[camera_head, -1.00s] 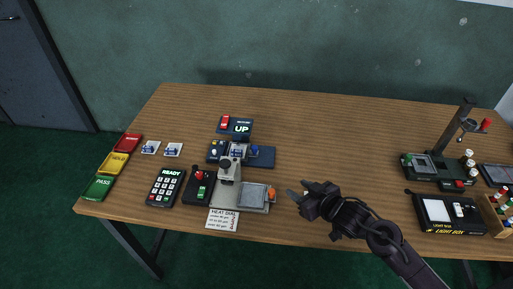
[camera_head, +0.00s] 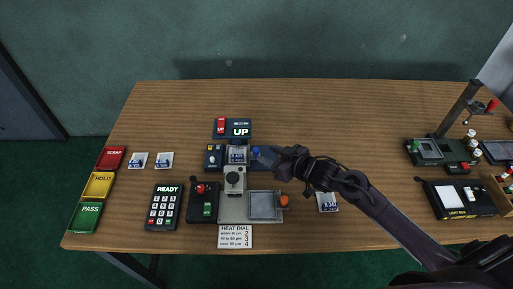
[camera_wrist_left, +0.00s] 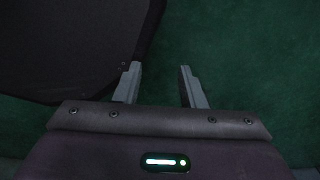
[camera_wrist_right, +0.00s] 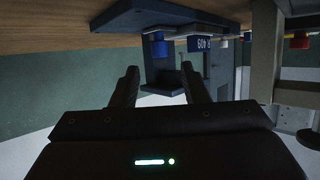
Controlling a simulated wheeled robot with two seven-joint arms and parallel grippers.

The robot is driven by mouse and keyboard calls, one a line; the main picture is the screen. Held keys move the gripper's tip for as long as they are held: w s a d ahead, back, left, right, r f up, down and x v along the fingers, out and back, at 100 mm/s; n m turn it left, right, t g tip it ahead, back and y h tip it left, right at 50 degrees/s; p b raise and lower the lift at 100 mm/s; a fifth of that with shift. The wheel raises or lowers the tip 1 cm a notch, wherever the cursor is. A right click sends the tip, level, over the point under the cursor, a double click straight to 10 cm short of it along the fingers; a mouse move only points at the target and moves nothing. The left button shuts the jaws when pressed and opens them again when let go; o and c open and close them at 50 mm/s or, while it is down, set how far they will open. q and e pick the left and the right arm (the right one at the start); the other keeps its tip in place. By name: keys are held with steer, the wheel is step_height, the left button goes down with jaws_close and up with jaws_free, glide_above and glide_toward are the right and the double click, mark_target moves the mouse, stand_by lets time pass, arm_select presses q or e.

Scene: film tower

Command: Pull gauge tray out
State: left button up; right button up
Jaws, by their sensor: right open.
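The gauge tray, a dark blue sliding part, carries a pale card with a blue label (camera_head: 237,155), left of my right gripper. A blue knob (camera_head: 256,152) is at its right side. My right gripper (camera_head: 267,158) is open and comes in from the right, close to the knob; it hides part of the blue base. In the right wrist view the blue knob (camera_wrist_right: 160,47) lies ahead of the open fingers (camera_wrist_right: 160,88); contact cannot be told. My left gripper (camera_wrist_left: 157,84) is open and empty over the green floor, outside the head view.
A grey press (camera_head: 234,180) and a square plate with an orange knob (camera_head: 284,201) stand in front. A labelled card (camera_head: 328,201) lies to the right. The UP display (camera_head: 241,129) is behind. A keypad (camera_head: 164,207) and coloured trays (camera_head: 98,185) are left.

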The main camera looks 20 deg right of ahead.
mark_target(258, 150)
steer(key=x, duration=0.2)
steer(key=shift+w+a, duration=0.2)
steer(key=shift+w, duration=0.2)
steer(key=shift+x, duration=1.05)
steer(key=shift+w+a+f, duration=0.1)
steer(key=shift+f, duration=0.1)
jaws_close()
arm_select(q)
steer(key=shift+s+d, duration=0.2)
steer(key=shift+d, duration=0.05)
steer(key=shift+r, duration=0.1)
